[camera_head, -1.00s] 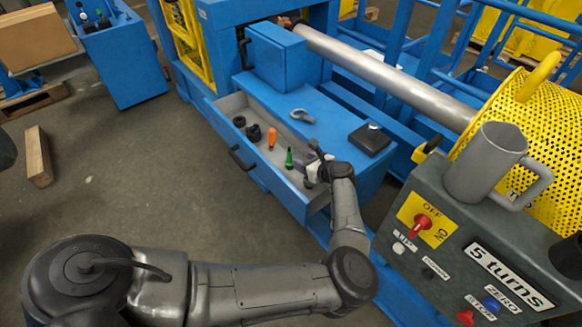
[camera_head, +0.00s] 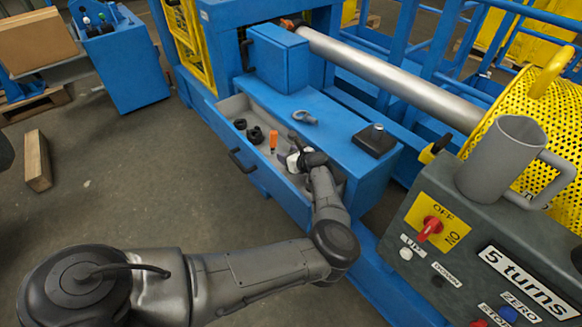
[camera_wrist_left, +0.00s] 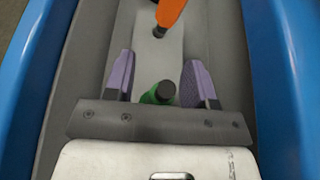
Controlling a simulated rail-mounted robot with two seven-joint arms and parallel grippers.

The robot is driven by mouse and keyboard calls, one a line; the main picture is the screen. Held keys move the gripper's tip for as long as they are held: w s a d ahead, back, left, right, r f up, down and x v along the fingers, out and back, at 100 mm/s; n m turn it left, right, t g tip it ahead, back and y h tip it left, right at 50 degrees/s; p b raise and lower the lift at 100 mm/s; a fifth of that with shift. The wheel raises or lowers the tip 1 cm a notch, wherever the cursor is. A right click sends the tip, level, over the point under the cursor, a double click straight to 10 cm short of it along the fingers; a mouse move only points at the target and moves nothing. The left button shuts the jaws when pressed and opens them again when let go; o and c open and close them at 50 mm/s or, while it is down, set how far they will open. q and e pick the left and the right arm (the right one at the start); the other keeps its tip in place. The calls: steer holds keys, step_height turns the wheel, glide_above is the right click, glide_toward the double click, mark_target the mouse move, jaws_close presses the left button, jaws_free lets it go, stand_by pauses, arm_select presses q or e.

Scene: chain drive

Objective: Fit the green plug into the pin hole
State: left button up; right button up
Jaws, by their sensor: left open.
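The green plug (camera_wrist_left: 159,93) stands in the open drawer, with its dark tip showing between my gripper's fingers in the left wrist view. In the head view it is hidden behind my left gripper (camera_head: 297,160). My left gripper, also seen in the left wrist view (camera_wrist_left: 160,80), is open, with one purple-padded finger on each side of the plug. The right finger looks closer to the plug than the left one; I cannot tell whether it touches. The pin hole cannot be made out. My right gripper is not in view.
An orange-handled tool (camera_head: 273,140), also in the left wrist view (camera_wrist_left: 170,12), is in the drawer (camera_head: 238,104) just beyond the plug. Black round parts (camera_head: 255,134) lie farther along. A shackle (camera_head: 305,116) and a black box (camera_head: 373,141) sit on the blue top.

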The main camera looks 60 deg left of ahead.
arm_select(q)
steer(key=shift+c, duration=0.2)
jaws_close()
stand_by(0.4)
